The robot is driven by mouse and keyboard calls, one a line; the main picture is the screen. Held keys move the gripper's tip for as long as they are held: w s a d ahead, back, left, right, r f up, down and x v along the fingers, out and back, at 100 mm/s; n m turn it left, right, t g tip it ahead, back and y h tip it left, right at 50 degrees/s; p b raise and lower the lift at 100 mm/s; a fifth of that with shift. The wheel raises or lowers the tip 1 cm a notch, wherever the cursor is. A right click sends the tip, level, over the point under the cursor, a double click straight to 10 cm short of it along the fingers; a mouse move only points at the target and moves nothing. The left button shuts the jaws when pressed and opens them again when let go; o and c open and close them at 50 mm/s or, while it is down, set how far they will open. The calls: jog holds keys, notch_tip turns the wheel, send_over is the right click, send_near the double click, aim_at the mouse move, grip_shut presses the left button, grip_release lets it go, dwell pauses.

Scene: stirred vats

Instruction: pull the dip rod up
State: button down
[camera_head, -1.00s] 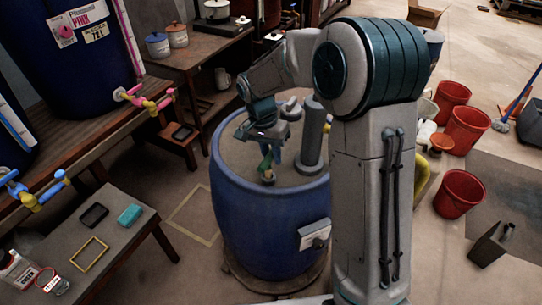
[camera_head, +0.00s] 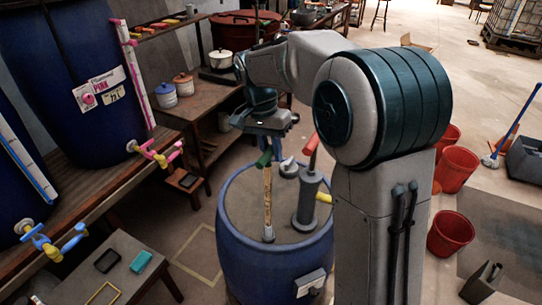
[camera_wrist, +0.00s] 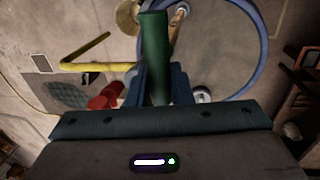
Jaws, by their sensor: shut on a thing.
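The dip rod (camera_head: 267,195) has a green handle and a pale, marked shaft. It stands nearly upright over the blue vat (camera_head: 275,250), with a long length of shaft exposed. Its lower end meets a small dark collar (camera_head: 268,236) on the vat top; how much lies below is hidden. My gripper (camera_head: 268,147) is above the vat at the handle. In the wrist view, the green handle (camera_wrist: 154,55) passes between the blue fingers of my gripper (camera_wrist: 157,82), which are shut on it.
A grey pump (camera_head: 309,203) with a red handle and yellow spout stands on the vat just right of the rod. A bench with blue drums (camera_head: 75,75) and coloured taps (camera_head: 155,155) is at left. Red buckets (camera_head: 452,228) stand at right.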

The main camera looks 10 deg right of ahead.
jog(key=shift+w+r, duration=0.1)
jog(key=shift+r, duration=0.75)
jog(key=c, duration=1.3)
grip_release()
jog(key=shift+r, duration=0.1)
jog(key=shift+c, duration=0.2)
notch_tip(320, 180, up, 13)
jog(key=w+a, duration=0.1)
jog(key=a, duration=0.1)
jog(key=shift+w+a+r, duration=0.15)
jog(key=shift+w+r, duration=0.05)
